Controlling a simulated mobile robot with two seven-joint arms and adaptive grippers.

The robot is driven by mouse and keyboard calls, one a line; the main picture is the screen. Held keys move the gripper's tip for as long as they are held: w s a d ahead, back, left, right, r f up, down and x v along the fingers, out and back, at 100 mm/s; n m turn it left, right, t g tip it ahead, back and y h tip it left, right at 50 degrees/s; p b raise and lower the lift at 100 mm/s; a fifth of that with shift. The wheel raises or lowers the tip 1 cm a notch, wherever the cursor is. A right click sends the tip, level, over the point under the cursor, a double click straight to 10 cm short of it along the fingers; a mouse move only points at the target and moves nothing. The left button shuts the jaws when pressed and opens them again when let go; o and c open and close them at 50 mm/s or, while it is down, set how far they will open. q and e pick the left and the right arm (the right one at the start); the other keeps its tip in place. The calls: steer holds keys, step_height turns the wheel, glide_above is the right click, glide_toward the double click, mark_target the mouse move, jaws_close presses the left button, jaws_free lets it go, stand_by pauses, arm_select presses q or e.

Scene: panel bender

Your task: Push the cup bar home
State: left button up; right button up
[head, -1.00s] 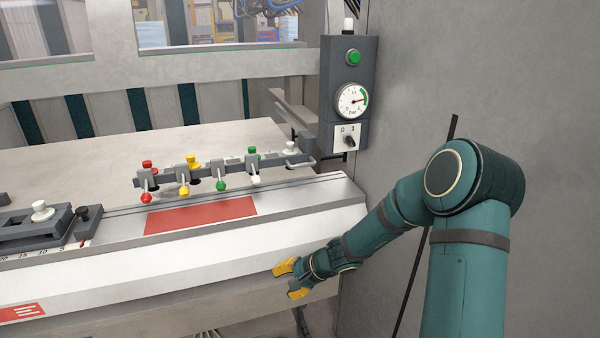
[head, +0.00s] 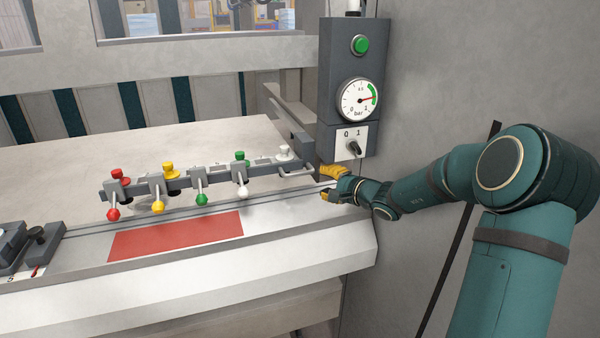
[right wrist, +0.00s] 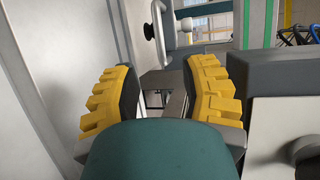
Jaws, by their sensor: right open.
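The cup bar (head: 143,188) is a grey rail lying across the pale table, with red, yellow, green and white knobs along it. A light loop handle (head: 298,171) sits at its right end, beside a white knob (head: 284,152). My right gripper (head: 328,183) has yellow fingers and is just right of that handle, below the switch box. In the right wrist view my yellow fingers (right wrist: 155,95) stand apart with no object held between them. Whether a finger touches the handle I cannot tell. My left gripper is not in view.
A dark control box (head: 349,60) with a green button, a pressure gauge (head: 360,99) and a 0/1 switch (head: 352,144) stands close above my right gripper. A grey wall is at the right. A red plate (head: 177,236) lies in front of the bar.

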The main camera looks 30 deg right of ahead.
mark_target(301, 174)
steer(key=p+x, duration=0.2)
steer(key=x, duration=0.9)
steer(key=shift+w+a+f+p, duration=0.1)
steer(key=shift+a+p, duration=0.05)
steer(key=shift+p, duration=0.25)
jaws_close()
